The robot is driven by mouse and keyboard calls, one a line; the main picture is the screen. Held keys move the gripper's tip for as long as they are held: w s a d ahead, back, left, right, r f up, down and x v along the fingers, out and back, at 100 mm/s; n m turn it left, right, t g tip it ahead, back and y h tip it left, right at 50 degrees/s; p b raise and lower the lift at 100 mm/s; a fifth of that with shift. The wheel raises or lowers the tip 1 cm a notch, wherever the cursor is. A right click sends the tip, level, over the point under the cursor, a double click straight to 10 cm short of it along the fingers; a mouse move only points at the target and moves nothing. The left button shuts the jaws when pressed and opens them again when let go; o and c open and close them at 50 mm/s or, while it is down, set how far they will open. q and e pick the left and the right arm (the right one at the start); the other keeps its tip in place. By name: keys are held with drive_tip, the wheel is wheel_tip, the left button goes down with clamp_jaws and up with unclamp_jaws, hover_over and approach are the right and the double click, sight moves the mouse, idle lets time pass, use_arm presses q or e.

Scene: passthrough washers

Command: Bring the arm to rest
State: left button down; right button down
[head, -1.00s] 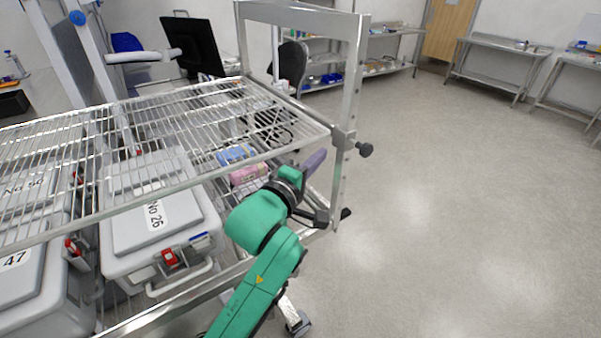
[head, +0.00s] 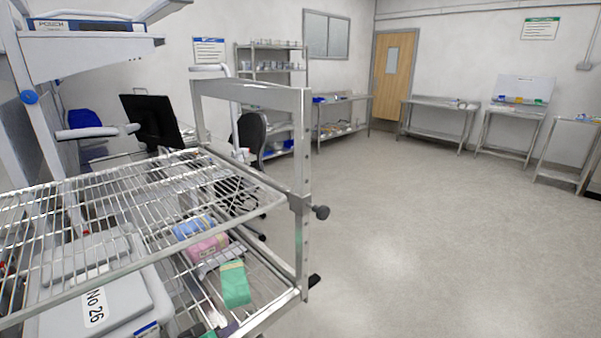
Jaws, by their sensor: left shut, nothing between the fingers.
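My left gripper (head: 222,328) shows only in part at the bottom edge of the head view, low by the front of the wire rack. It is shut and empty. The rest of the left arm is almost all below the picture. A green pack (head: 235,284) lies on the rack's lower shelf, just above the gripper in the picture and apart from it as far as I can tell. My right gripper is not in view.
The upper wire shelf (head: 150,225) spans the left, with a metal post (head: 302,190) at its right end. Below it are a grey box marked No 26 (head: 105,285), a pink pack (head: 207,246) and a blue pack (head: 192,227). The floor (head: 420,240) to the right is clear.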

use_arm(q)
drive_tip(key=s+a+f+m+g+y, duration=0.1)
drive_tip(key=s+a+f+m+g, duration=0.25)
drive_tip(key=s+f, duration=0.3)
drive_tip(key=s+a+f+m+g+y, duration=0.1)
drive_tip(key=s+a+f+m+g, duration=0.3)
drive_tip(key=s, duration=0.3)
drive_tip(key=s+f, duration=0.2)
drive_tip(key=f, duration=1.1)
drive_tip(key=s+f, duration=0.2)
drive_tip(key=f, duration=1.2)
drive_tip(key=s+a+f+g, duration=0.2)
drive_tip(key=s+f, duration=1)
drive_tip(key=s, duration=0.4)
drive_tip(key=shift+a+m, duration=0.2)
drive_tip(key=shift+m, duration=0.25)
